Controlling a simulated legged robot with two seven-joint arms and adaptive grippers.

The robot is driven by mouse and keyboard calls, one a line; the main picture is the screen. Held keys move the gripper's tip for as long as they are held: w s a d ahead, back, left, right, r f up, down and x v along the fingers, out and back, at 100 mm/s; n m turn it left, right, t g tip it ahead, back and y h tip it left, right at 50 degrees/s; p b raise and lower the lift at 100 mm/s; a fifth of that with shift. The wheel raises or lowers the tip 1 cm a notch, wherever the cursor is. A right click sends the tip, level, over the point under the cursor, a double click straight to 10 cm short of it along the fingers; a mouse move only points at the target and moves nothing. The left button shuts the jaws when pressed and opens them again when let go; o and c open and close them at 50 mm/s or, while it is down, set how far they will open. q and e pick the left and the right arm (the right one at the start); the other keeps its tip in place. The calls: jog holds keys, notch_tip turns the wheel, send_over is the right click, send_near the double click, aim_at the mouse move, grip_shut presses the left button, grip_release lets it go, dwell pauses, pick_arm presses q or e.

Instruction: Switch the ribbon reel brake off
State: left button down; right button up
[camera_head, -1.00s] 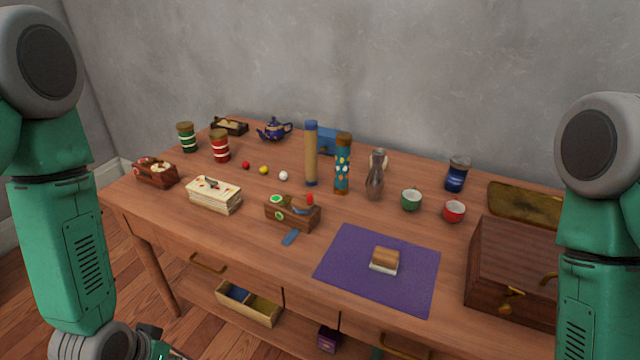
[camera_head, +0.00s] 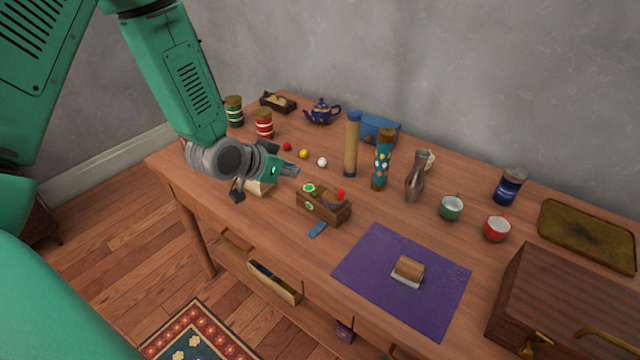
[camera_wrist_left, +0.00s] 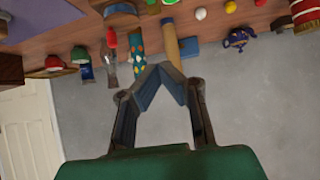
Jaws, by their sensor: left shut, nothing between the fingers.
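A small wooden box (camera_head: 323,207) stands on the table near its front edge. It has round green marks, a red knob (camera_head: 340,194) on top at its right end, and a blue tab (camera_head: 317,229) lying in front. Which part is the ribbon reel brake, I cannot tell. My left gripper (camera_head: 291,170) is above the table, to the upper left of this box and apart from it. Its fingertips meet in the left wrist view (camera_wrist_left: 160,70), with nothing between them. It partly hides the cream block (camera_head: 259,187) behind it. My right gripper is out of view.
A tan tube (camera_head: 352,145) and a patterned tube (camera_head: 381,160) stand behind the box. A purple mat (camera_head: 365,285) lies to its right, and a wooden chest (camera_head: 565,290) stands further right. Small balls, including a white one (camera_head: 322,162), lie behind the gripper.

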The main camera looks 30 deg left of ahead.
pick_arm(q)
send_over(317, 191)
jog(key=f, duration=0.6)
jog(key=shift+s+a+f+b, duration=0.15)
jog(key=shift+s+a+b, duration=0.2)
jog(key=shift+b, duration=0.05)
jog(key=shift+w+f, duration=0.15)
jog(key=shift+f, duration=0.5)
jog(key=shift+w+f, duration=0.15)
jog(key=shift+f, duration=0.45)
jog(key=shift+d+f, duration=0.2)
jog(key=shift+f, duration=0.1)
jog(key=shift+w+d+f, duration=0.1)
jog(key=shift+d+f, duration=0.15)
jog(key=shift+f, duration=0.1)
jog(key=shift+a, duration=0.1)
